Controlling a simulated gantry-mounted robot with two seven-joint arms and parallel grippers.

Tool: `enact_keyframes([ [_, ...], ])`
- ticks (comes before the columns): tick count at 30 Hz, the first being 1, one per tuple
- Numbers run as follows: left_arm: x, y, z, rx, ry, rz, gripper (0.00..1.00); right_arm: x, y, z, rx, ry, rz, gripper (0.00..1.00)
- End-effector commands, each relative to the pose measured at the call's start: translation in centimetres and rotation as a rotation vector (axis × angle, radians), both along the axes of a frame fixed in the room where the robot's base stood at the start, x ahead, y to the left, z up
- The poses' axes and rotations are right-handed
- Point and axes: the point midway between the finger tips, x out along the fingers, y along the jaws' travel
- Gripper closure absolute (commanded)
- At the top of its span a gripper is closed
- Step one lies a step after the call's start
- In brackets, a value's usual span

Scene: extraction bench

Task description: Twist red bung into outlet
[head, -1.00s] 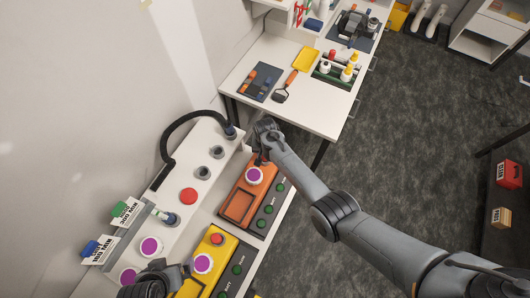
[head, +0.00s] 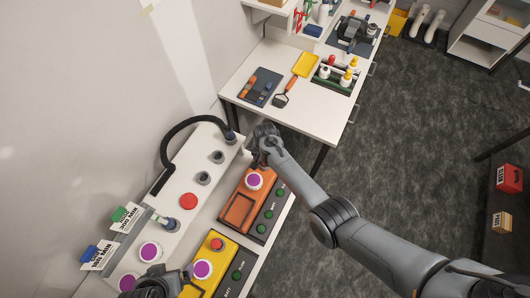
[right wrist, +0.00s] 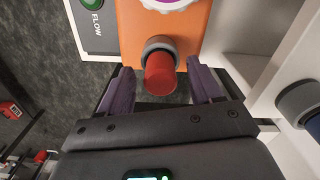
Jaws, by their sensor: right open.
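A red bung (right wrist: 160,76) sits at the grey collar of the outlet (right wrist: 161,46) on the end of an orange unit (right wrist: 212,30). I cannot tell how deep it is seated. My right gripper (right wrist: 160,88) is open, with one purple-padded finger on each side of the bung and a visible gap to both. In the head view my right gripper (head: 262,152) is at the far end of the orange unit (head: 238,211), and the bung is hidden there. My left gripper (head: 165,283) is at the bottom edge, near a yellow unit (head: 197,276); its fingers are unclear.
A white ledge with a red button (head: 188,201), grey ports (head: 203,178) and a black hose (head: 180,126) runs along the wall. A white table (head: 305,117) with tools stands beyond. A dark blue-grey round fitting (right wrist: 300,103) is right of my right gripper. Open floor lies right.

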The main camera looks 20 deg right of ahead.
Motion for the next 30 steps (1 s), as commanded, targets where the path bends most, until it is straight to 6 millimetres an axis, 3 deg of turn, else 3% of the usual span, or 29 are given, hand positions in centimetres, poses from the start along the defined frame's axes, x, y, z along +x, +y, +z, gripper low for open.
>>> enact_keyframes([
  [18, 0.0, 0.1, 0.6, 0.005, 0.0, -0.004, 0.0, 0.0, -0.1, 8.9, 0.0, -0.002, -0.002, 0.36],
  [30, 0.0, 0.2, 0.6, 0.011, 0.0, -0.007, 0.0, 0.0, 0.0, 10.3, 0.001, 0.001, -0.001, 0.36],
])
